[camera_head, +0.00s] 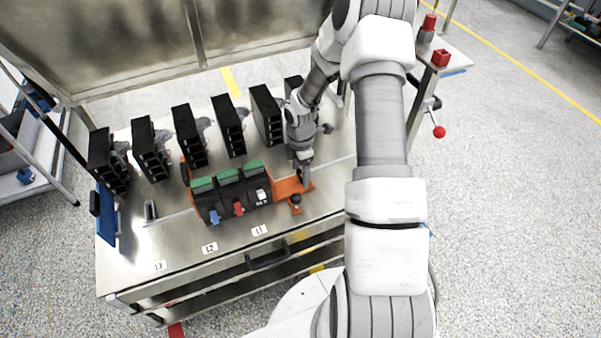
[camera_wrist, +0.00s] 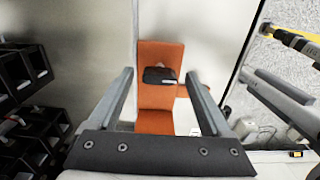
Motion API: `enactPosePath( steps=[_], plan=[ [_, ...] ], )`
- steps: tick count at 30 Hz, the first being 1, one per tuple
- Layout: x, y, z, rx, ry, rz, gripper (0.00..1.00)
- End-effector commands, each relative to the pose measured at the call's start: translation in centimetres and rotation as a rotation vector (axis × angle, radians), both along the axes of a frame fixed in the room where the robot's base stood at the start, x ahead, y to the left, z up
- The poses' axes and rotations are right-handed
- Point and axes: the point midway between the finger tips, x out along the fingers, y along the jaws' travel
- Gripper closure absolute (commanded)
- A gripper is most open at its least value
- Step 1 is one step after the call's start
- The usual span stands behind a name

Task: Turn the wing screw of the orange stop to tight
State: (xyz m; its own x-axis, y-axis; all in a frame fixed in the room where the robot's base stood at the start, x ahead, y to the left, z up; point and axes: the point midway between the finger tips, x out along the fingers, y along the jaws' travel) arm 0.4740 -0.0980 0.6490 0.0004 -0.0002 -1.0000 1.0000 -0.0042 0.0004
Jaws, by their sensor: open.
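The orange stop (camera_head: 288,187) sits at the right end of the row of breakers on the metal bench. My gripper (camera_head: 304,178) points down at the stop. In the wrist view its two open fingers (camera_wrist: 160,82) appear on either side of the wing screw, with gaps between. Whether the screw is tight cannot be seen.
Three black breakers with green tops (camera_head: 229,189) stand just left of the stop, with blue, red and white levers. Several black boxes (camera_head: 188,136) line the back of the bench. Labels (camera_head: 209,248) mark its front. A red-knobbed lever (camera_head: 438,131) is at the right.

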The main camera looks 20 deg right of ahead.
Motion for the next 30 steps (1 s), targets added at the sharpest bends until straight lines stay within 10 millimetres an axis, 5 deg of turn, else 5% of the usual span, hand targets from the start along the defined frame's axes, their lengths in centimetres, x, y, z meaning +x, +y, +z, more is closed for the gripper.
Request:
enactPosePath(
  steps=[8,22,30],
  plan=[
    [0.0,0.01,-0.13,0.0,0.0,0.0,0.18],
    [-0.01,0.01,-0.11,0.0,0.0,0.0,1.0],
    [0.0,0.04,-0.09,0.0,0.0,-0.025,1.0]
  ],
)
